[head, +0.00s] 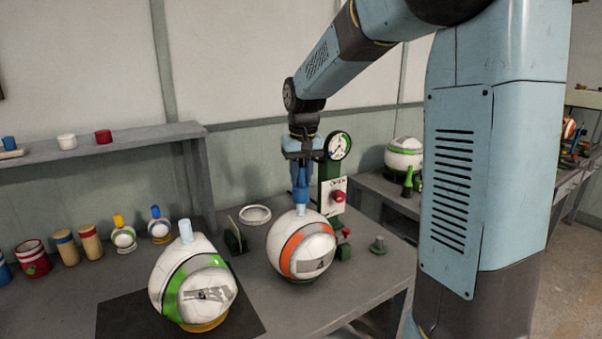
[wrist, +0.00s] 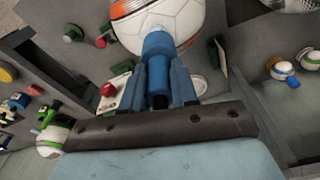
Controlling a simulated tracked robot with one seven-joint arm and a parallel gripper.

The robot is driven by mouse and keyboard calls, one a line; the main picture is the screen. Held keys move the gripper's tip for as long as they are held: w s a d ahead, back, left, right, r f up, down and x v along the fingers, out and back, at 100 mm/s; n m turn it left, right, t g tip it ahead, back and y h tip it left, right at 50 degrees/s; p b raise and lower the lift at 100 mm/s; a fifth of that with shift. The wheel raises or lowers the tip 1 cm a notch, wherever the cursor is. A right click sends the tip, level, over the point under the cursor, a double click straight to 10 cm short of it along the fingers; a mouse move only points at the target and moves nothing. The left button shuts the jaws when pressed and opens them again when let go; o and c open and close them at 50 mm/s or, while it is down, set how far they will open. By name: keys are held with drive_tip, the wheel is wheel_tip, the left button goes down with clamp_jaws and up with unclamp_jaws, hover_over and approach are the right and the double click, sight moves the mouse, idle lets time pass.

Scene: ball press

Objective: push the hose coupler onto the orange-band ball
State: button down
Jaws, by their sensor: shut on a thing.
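The orange-band ball (head: 301,249) is white with an orange band and sits on the grey bench. A pale blue stem (head: 300,209) stands on its top. My gripper (head: 300,180) is straight above the ball, pointing down. In the wrist view my gripper (wrist: 160,80) is shut on the blue hose coupler (wrist: 158,46), with a finger on each side. The coupler's far end is in line with the ball's stem and at or against it. I cannot tell how far it is over the stem. The ball (wrist: 160,20) shows beyond it.
A green-band ball (head: 192,285) with a pale stem stands on a dark mat (head: 120,318) at left. A green post with a dial gauge (head: 339,146) and red knob (head: 338,196) stands close behind the orange-band ball. A white ring (head: 255,214) lies behind it.

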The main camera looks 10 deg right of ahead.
sight(303, 188)
drive_tip(key=shift+f, duration=1.3)
drive_tip(key=c, duration=0.8)
unclamp_jaws()
drive_tip(key=r, duration=0.4)
drive_tip(key=s+r, duration=0.1)
drive_tip(key=r, duration=0.8)
drive_tip(key=shift+s+r, duration=0.35)
drive_tip(key=s+d+f+t, duration=0.1)
drive_tip(key=s+d+f, duration=0.1)
drive_tip(key=s, duration=0.6)
drive_tip(key=s+d+f+t, duration=0.1)
drive_tip(key=s+f, duration=0.1)
drive_tip(key=s, duration=0.7)
drive_tip(key=s+d+f+t, duration=0.2)
drive_tip(key=s, duration=0.7)
drive_tip(key=shift+s+d+f+m, duration=0.25)
drive_tip(key=shift+d+m, duration=0.05)
drive_tip(key=shift+d, duration=0.05)
